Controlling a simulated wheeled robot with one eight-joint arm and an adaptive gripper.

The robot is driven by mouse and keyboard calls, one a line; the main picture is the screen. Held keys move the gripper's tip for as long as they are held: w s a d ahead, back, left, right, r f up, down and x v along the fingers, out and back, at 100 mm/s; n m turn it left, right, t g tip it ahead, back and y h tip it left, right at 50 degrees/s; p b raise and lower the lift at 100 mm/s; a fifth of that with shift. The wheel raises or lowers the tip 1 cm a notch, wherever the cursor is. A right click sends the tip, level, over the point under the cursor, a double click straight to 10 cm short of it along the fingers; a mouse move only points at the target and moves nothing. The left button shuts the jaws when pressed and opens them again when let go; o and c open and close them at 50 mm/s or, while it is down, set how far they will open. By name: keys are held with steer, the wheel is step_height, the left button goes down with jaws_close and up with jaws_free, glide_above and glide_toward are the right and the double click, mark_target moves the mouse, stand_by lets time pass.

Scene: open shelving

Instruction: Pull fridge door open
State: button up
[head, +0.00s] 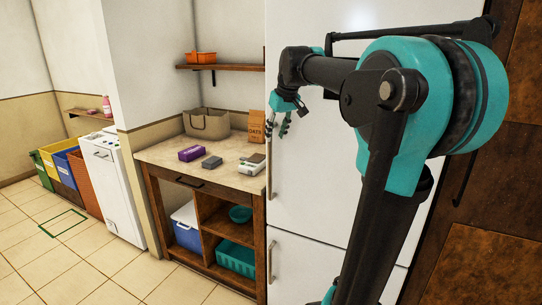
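The white fridge (330,205) stands at centre right, with its doors looking closed. A long vertical handle (270,175) runs along the left edge of the upper door. A second handle (269,265) is on the lower door. My gripper (277,128) is at the upper door's left edge, near the top of the upper handle. Its two small fingers look apart, with white door showing between them. One finger overlaps the handle's line, and I cannot tell whether it touches. My arm hides much of the fridge's right side.
A wooden counter (155,157) with a bag (207,123), boxes and lower shelves stands left of the fridge. A wall shelf (222,67) is above it. A white appliance (112,190) and coloured bins stand farther left. Tiled floor (60,260) is clear at the front left.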

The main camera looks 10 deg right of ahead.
mark_target(271, 150)
steer(key=x, duration=1)
steer(key=shift+w+f, duration=0.15)
steer(key=shift+f, duration=0.15)
jaws_close()
